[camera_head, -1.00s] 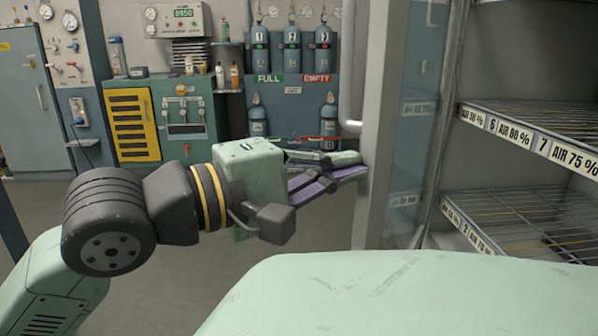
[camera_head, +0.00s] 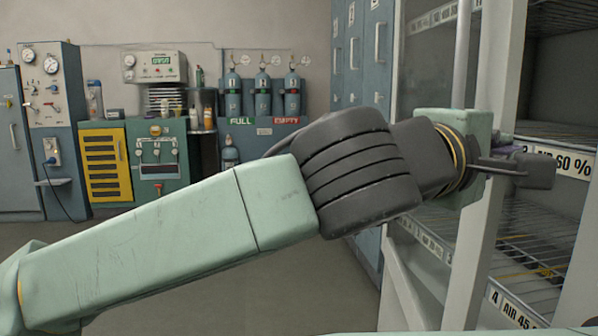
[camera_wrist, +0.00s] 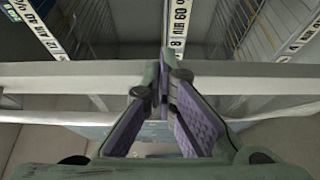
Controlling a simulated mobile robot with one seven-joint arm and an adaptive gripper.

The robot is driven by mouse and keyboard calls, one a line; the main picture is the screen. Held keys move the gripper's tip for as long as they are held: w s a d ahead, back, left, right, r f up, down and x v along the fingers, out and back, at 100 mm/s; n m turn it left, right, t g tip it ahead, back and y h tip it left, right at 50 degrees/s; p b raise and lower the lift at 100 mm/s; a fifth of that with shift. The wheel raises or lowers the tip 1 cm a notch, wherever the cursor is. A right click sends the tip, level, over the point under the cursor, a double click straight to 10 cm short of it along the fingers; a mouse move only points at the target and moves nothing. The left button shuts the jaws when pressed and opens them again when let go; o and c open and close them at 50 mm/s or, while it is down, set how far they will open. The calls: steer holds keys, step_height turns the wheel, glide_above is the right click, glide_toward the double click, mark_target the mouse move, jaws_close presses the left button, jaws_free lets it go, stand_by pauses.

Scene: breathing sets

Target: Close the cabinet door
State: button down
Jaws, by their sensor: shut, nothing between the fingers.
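The cabinet door (camera_head: 503,60) has a pale grey frame, a glass pane and a vertical bar handle (camera_head: 461,60). It appears to stand partly open, with the shelves seen directly to the right of its frame. My gripper (camera_wrist: 165,72) is shut and empty, with purple pads on its fingers. In the wrist view its fingertips overlap the door's frame (camera_wrist: 60,76), which crosses the picture. Whether they touch it I cannot tell. In the head view the wrist hides most of the fingers at the door's frame.
Wire shelves (camera_head: 545,250) with label rails fill the cabinet at the right. Blue lockers (camera_head: 350,55) stand behind the door. A green cabinet with a yellow panel (camera_head: 105,165) and gas cylinders (camera_head: 262,95) line the back wall. The floor (camera_head: 310,280) before them is clear.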

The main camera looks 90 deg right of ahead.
steer(key=s+n+t+h+b, duration=0.1)
steer(key=s+b, duration=0.2)
steer(key=s, duration=0.5)
steer(key=shift+s+d+n+t+h, duration=0.15)
steer(key=shift+n+t+h, duration=0.15)
steer(key=shift+t+h, duration=0.1)
